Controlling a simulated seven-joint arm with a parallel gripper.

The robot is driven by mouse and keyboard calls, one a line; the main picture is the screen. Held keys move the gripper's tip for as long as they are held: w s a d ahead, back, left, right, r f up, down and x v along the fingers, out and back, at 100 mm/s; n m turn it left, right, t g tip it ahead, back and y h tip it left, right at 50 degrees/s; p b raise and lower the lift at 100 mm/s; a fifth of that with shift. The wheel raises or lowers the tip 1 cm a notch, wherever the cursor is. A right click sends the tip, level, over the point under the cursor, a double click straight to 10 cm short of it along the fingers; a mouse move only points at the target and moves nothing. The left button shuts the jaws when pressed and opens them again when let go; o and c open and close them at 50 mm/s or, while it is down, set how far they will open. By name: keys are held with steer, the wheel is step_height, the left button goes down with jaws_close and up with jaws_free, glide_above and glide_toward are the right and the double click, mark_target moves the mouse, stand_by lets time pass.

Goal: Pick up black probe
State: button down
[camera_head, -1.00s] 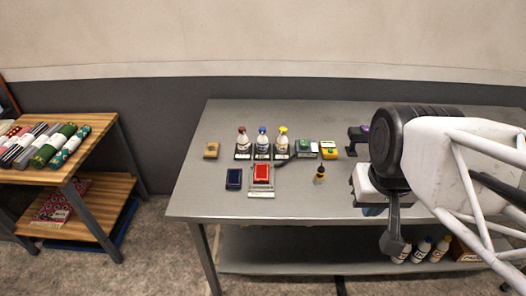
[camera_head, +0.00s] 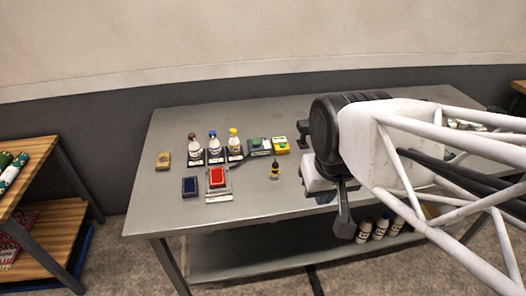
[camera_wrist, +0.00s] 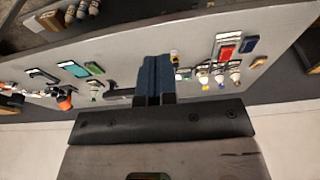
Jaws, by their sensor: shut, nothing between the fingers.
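A slim dark stick, seemingly the black probe (camera_head: 240,158), lies on the grey table between the red pad and the green-topped device; it is small and partly lost among its neighbours. My gripper (camera_wrist: 155,62) is shut and empty in the wrist view, its two dark blue fingers pressed together above the table. In the wrist view I cannot clearly pick out the probe. In the head view my arm hangs over the table's right part, to the right of the probe, and the fingers are hard to make out.
The table's (camera_head: 165,215) front left is bare.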

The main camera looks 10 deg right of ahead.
steer(key=c, duration=0.8)
jaws_free()
steer(key=shift+c, duration=0.2)
steer(key=shift+w, duration=0.1)
steer(key=n+g, duration=0.3)
steer(key=n, duration=1)
glide_above(275, 163)
steer(key=s, duration=0.1)
step_height(275, 163, down, 16)
steer(key=shift+f, duration=0.15)
steer(key=shift+w+f, duration=0.4)
steer(key=shift+f, duration=0.05)
